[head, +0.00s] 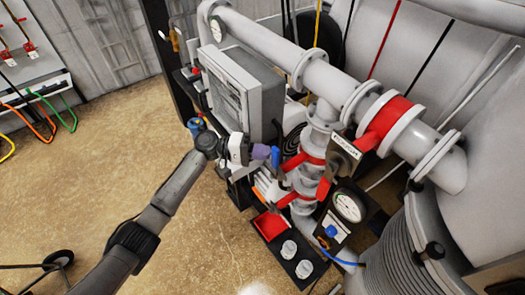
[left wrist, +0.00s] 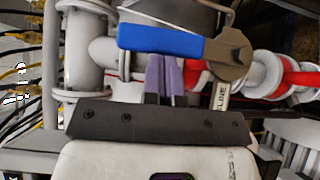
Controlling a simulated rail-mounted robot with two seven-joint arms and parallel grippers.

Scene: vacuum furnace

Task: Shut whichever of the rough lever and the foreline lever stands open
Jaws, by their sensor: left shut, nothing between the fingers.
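The blue-handled lever (head: 276,157) is on the vertical pipe stack, near a red valve section (head: 305,160). In the left wrist view its blue handle (left wrist: 160,40) lies nearly level, roughly along the pipe, and its grey metal end (left wrist: 230,55) is at right. A tag partly reading "LINE" (left wrist: 222,97) hangs below that end. My left gripper (head: 262,152) is beside the handle. Its purple fingers (left wrist: 165,75) are shut and empty, close against the handle's lower edge; I cannot tell whether they touch. A second lever cannot be made out clearly. My right gripper is not in view.
A grey boxed unit (head: 243,90) stands behind my left gripper. A round gauge (head: 348,207) and a red tray (head: 270,226) are below the pipes. A large ribbed bellows (head: 400,262) is at right. The floor at left is mostly open.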

